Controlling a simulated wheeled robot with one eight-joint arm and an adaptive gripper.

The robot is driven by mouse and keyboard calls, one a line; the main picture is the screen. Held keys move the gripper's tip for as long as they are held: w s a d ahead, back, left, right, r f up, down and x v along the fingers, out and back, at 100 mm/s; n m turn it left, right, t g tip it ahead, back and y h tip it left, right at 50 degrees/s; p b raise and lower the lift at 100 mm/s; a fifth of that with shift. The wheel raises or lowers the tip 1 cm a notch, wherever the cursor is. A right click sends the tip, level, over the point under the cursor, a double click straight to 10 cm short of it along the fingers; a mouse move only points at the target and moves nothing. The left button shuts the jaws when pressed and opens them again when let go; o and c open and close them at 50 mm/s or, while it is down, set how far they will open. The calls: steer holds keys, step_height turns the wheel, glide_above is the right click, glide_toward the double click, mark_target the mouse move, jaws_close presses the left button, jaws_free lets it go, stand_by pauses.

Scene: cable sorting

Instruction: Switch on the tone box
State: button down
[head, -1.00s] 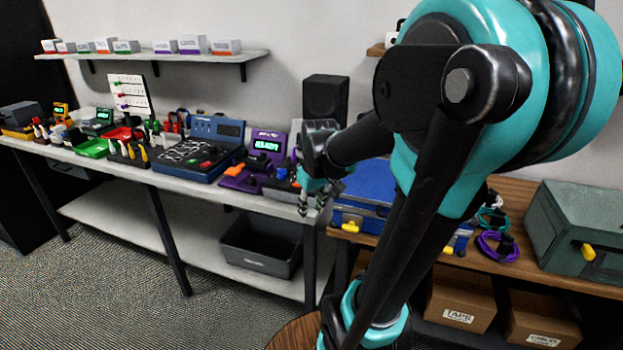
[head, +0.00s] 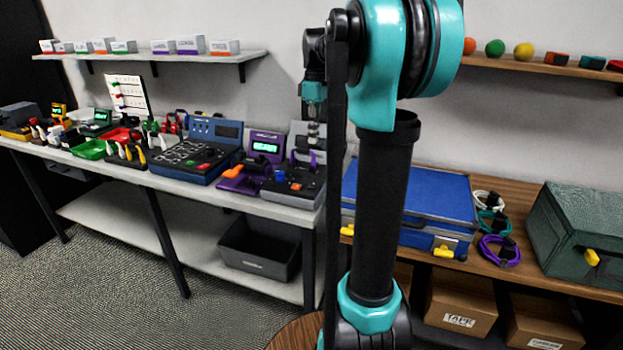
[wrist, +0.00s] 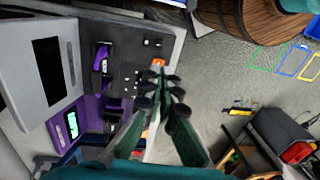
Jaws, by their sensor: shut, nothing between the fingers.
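No label reading "tone box" can be made out. A grey-and-black box (head: 291,190) stands at the right end of the white bench, with an upright grey back, a purple handle and a small orange-red part (head: 310,193). In the wrist view its dark panel (wrist: 128,58) shows the purple handle (wrist: 102,58) and an orange part (wrist: 157,63) near the fingertips. My gripper (head: 314,135) is above this box, shut and empty; its fingers (wrist: 163,85) point at the panel's edge. Contact cannot be told. Left of it is a purple unit (head: 266,160) with a lit green display (wrist: 70,124).
A blue device (head: 206,151) and several tools stand farther left on the bench. A blue case (head: 430,200), cable coils (head: 498,250) and a green box (head: 575,235) are on the wooden table at right. A dark bin (head: 259,252) sits below the bench.

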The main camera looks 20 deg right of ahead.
mark_target(311, 187)
steer(key=shift+f, duration=0.1)
steer(key=f, duration=0.4)
steer(key=s+f, duration=0.1)
steer(key=f, duration=0.4)
steer(key=a+f, duration=0.1)
steer(key=f, duration=0.3)
steer(key=shift+s+f, duration=0.2)
steer(key=shift+f, duration=0.2)
steer(key=shift+s+a+f+t, duration=0.1)
steer(key=shift+s+f+t, duration=0.05)
steer(key=shift+f+t, duration=0.2)
steer(key=shift+r, duration=0.1)
steer(key=shift+w+d+r, duration=0.2)
steer(key=shift+w+d, duration=0.25)
steer(key=shift+w, duration=0.2)
